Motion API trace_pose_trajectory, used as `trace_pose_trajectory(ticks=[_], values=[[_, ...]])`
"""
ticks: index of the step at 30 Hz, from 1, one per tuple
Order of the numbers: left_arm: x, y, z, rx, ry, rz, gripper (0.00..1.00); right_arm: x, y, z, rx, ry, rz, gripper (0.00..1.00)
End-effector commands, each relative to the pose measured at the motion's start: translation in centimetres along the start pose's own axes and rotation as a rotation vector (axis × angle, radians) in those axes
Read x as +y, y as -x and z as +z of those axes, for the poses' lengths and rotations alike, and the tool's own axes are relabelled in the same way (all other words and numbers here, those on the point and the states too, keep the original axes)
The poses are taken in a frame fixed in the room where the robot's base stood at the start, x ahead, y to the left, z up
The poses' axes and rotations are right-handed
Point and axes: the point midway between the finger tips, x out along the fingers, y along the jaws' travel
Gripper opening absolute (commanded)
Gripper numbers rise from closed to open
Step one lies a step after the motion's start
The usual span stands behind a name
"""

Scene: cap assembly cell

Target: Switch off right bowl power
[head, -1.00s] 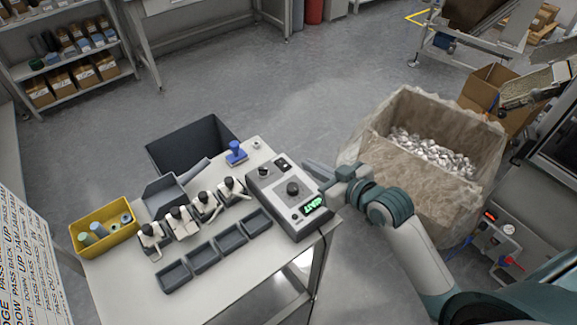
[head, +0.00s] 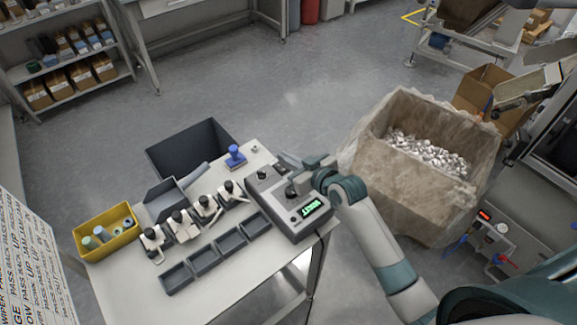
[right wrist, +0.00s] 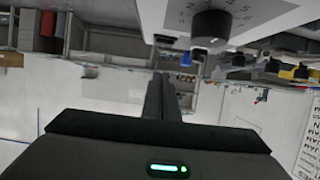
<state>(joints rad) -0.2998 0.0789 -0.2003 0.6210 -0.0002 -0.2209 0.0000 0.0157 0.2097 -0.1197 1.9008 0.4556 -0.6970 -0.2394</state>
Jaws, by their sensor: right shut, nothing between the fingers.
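My left gripper is not in view.
Several dark trays (head: 231,241) and white-and-black clamps (head: 180,222) stand left of the box. A yellow bin (head: 106,245) and a blue-handled stamp (head: 236,158) are on the table.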

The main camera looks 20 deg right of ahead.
Motion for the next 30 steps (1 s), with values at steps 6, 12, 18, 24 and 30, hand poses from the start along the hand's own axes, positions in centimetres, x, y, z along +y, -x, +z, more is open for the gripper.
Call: trace_pose_trajectory(ticks=[6, 12, 18, 24, 30], values=[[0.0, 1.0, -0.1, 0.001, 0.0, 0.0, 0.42, 0.0, -0.5, 3.0, -0.005, -0.001, 0.0, 0.0], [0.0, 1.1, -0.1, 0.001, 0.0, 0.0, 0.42, 0.0, -0.7, 3.9, -0.002, 0.0, 0.001, 0.0], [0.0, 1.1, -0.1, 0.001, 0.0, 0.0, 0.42, 0.0, -0.7, 4.0, -0.001, 0.0, 0.001, 0.0], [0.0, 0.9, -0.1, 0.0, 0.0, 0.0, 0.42, 0.1, -0.7, 4.1, 0.002, 0.0, 0.001, 0.0], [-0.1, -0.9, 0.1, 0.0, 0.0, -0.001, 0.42, 0.1, -1.0, 5.0, 0.039, 0.002, 0.001, 0.0]])
